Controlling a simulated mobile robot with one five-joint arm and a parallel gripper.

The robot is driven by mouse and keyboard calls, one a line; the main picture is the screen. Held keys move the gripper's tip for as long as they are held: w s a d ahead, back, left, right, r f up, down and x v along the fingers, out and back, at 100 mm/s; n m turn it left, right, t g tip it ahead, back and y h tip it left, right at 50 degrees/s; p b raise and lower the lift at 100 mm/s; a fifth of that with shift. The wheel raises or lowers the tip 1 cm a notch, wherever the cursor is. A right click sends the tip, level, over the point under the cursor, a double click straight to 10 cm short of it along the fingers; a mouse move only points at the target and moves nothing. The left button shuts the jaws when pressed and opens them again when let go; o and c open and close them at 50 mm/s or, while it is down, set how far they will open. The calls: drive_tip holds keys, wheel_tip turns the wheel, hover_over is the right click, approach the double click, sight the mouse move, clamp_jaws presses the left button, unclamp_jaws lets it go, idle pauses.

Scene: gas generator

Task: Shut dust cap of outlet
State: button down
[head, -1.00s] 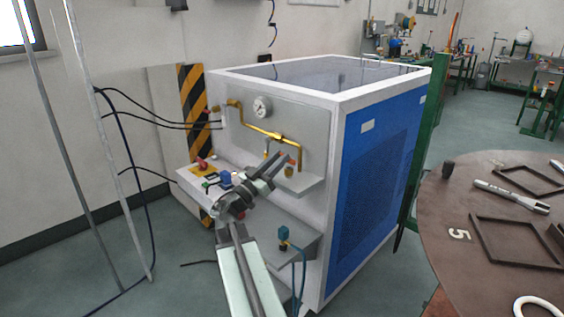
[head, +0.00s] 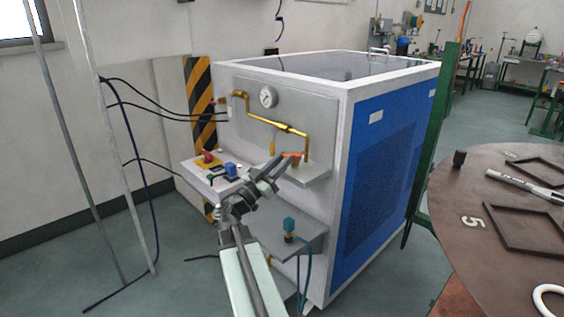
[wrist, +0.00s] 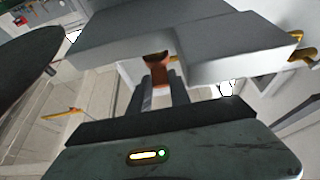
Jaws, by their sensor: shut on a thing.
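The outlet's orange dust cap (head: 292,154) shows at the fingertips in the head view, at the small upper shelf (head: 311,175) of the generator, below the brass pipe. My gripper (head: 283,160) reaches up to it from the lower left and is shut on it. In the wrist view the orange-brown cap (wrist: 159,73) sits between the two fingers (wrist: 159,90), under the grey shelf edge (wrist: 215,62). The outlet body is mostly hidden behind my gripper, so I cannot tell how far the cap is turned.
The brass pipe (head: 285,127) and pressure gauge (head: 268,97) are on the panel just above. The switch box (head: 211,176) is left of my arm. A round table (head: 500,230) stands right.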

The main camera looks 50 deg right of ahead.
drive_tip(key=shift+s+d+f, duration=0.1)
drive_tip(key=shift+s, duration=0.05)
drive_tip(key=c, duration=1.2)
unclamp_jaws()
drive_tip(key=b+v, duration=0.3)
drive_tip(key=v, duration=0.4)
drive_tip(key=shift+a, duration=0.3)
